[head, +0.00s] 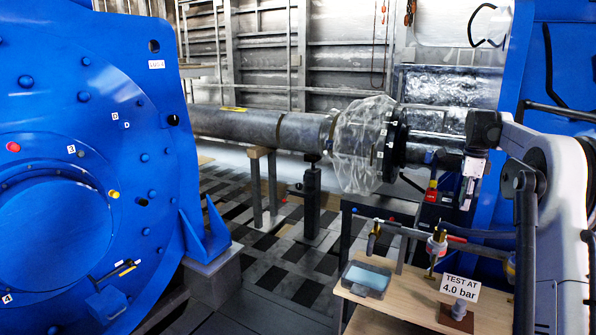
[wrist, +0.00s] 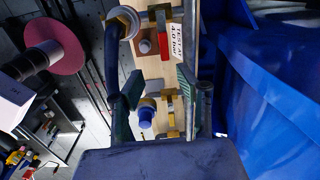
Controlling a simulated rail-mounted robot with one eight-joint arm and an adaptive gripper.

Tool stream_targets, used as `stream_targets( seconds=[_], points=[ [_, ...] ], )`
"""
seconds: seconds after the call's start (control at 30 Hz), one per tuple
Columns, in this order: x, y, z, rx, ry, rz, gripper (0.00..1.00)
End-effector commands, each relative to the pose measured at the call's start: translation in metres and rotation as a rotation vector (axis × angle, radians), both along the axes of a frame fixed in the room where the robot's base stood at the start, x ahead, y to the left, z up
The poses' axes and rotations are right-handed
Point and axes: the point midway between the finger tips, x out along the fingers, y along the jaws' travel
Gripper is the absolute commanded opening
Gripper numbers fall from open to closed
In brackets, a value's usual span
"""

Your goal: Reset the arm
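My arm (head: 560,185) stands at the right of the head view, white and grey. My gripper shows in the wrist view (wrist: 157,88) with its two dark green fingers apart and nothing held between them. Beyond the fingers lies the wooden bench with a pipe fitting that has a blue cap (wrist: 145,117). The gap between the fingers and the fitting cannot be judged. In the head view the gripper's fingertips cannot be made out clearly.
A wooden bench (head: 405,297) carries brass valves (head: 437,247), a clear-lidded tray (head: 366,279) and a "TEST AT 4.0 bar" sign (head: 460,288). A large blue motor housing (head: 90,150) fills the left. A long shaft (head: 255,127) with a plastic-wrapped coupling (head: 355,145) crosses behind.

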Motion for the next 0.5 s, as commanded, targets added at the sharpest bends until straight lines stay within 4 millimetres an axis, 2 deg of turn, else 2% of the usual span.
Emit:
stream_targets(
  seconds=[0.27,0.5],
  points=[
    [-0.028,0.071,0.046,-0.045,-0.068,0.286,0.34],
    [-0.066,0.133,0.074,-0.099,-0.128,0.554,0.34]
  ],
)
